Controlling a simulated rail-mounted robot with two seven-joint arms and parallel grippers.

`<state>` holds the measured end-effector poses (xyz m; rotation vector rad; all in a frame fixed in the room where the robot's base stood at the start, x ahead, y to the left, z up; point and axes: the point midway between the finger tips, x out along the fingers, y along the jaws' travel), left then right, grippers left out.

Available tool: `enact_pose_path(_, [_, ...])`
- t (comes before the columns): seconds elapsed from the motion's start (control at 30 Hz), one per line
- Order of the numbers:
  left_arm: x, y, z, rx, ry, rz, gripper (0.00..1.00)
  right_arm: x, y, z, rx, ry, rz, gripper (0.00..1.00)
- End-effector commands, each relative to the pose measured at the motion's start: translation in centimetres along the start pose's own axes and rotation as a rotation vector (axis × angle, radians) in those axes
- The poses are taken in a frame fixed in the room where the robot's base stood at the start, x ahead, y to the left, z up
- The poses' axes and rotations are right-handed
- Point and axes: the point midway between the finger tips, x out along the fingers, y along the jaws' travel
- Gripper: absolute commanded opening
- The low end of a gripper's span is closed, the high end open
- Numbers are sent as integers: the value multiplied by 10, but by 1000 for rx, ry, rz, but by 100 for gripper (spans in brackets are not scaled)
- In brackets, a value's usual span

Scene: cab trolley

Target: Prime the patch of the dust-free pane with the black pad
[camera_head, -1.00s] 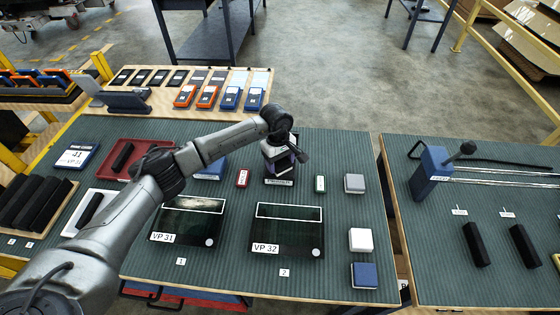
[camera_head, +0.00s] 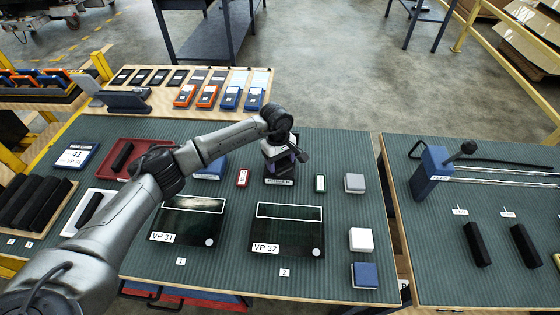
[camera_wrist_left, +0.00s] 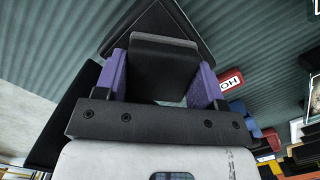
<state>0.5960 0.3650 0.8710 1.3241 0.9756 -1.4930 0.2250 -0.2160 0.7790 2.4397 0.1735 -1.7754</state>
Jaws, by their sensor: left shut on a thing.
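My left gripper (camera_head: 284,160) is over the spot labelled PRIMER (camera_head: 278,182) at the back of the green mat. In the left wrist view its purple fingers (camera_wrist_left: 160,80) are shut on a dark block, which looks like the black pad (camera_wrist_left: 163,66). A dark flat piece (camera_wrist_left: 150,22) lies just beyond the pad; contact cannot be told. Pane VP 32 (camera_head: 287,236) lies in front, its outlined patch (camera_head: 289,212) dark and clear. Pane VP 31 (camera_head: 185,228) lies to its left, with whitish haze in its patch (camera_head: 197,205). My right gripper is not in view.
A grey pad (camera_head: 355,183), a white pad (camera_head: 361,240) and a blue pad (camera_head: 364,275) line the mat's right side. A red box (camera_head: 243,178) and a green-white box (camera_head: 320,183) flank the gripper. A red tray (camera_head: 110,172) lies left, behind my arm.

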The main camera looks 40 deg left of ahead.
Motion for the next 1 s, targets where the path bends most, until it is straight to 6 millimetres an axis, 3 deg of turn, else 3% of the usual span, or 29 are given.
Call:
enact_pose_path(0.43, [-1,-1,0,-1,2,-3,44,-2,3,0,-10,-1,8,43])
enact_pose_path(1.0, [-44,0,5,-1,1,0,44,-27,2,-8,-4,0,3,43])
